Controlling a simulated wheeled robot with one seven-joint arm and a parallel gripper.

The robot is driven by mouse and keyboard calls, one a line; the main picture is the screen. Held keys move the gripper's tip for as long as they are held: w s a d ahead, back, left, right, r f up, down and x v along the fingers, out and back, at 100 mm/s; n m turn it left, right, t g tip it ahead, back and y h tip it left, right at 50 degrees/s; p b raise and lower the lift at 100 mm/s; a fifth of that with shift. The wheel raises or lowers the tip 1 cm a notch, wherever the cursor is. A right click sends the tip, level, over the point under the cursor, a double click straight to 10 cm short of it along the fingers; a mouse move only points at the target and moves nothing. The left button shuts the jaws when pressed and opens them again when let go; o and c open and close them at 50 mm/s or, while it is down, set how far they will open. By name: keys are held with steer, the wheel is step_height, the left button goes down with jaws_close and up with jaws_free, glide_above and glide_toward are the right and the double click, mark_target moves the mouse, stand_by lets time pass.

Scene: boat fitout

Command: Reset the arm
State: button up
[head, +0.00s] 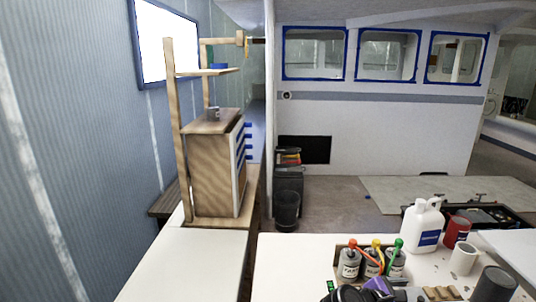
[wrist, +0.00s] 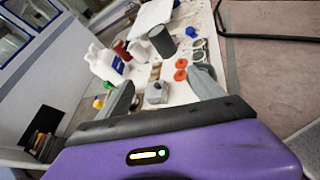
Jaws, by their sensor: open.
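My gripper (wrist: 160,77) shows in the wrist view with its two grey fingers spread apart and nothing held between them. Its purple body fills the bottom of that view. The fingers point over the white worktop (wrist: 178,95), with a small grey block-like part (wrist: 156,92) beyond and between them; I cannot tell the distance. In the head view a purple and black part of my arm (head: 378,287) shows at the bottom edge, low by the near worktop (head: 290,258); the fingers cannot be made out there.
A caddy of capped bottles (head: 350,264), a white jug (head: 423,226), a red can (head: 457,231), a white cup (head: 464,260) and a dark cylinder (head: 492,286) crowd the worktop. A wooden cabinet (head: 212,170) stands left. The worktop's left part is clear.

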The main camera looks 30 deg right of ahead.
steer(key=w+a+f+m+t+y, duration=0.1)
steer(key=w+a+f+m+t, duration=0.15)
steer(key=w+a+t, duration=0.4)
steer(key=a+f+m+t+y+b, duration=0.2)
steer(key=a+t+y, duration=0.15)
steer(key=a, duration=0.35)
steer(key=a+f+m+t+y+b, duration=0.1)
steer(key=a+m+t+y, duration=0.1)
steer(key=a+t, duration=0.4)
steer(key=s+a+r+m+t+y+b, duration=0.25)
steer(key=s+a, duration=0.45)
steer(key=s, duration=0.4)
steer(key=s+a+r+m+t+y+b, duration=0.1)
steer(key=s+a+m+y+b, duration=0.25)
steer(key=s+a, duration=0.6)
steer(key=s+f+g+b, duration=0.1)
steer(key=s+f+g, duration=0.1)
steer(key=s, duration=0.6)
steer(key=shift+s+f+y, duration=0.15)
steer(key=shift+f+y, duration=0.3)
steer(key=shift+f, duration=0.3)
steer(key=shift+d+g, duration=0.1)
steer(key=shift+g, duration=0.15)
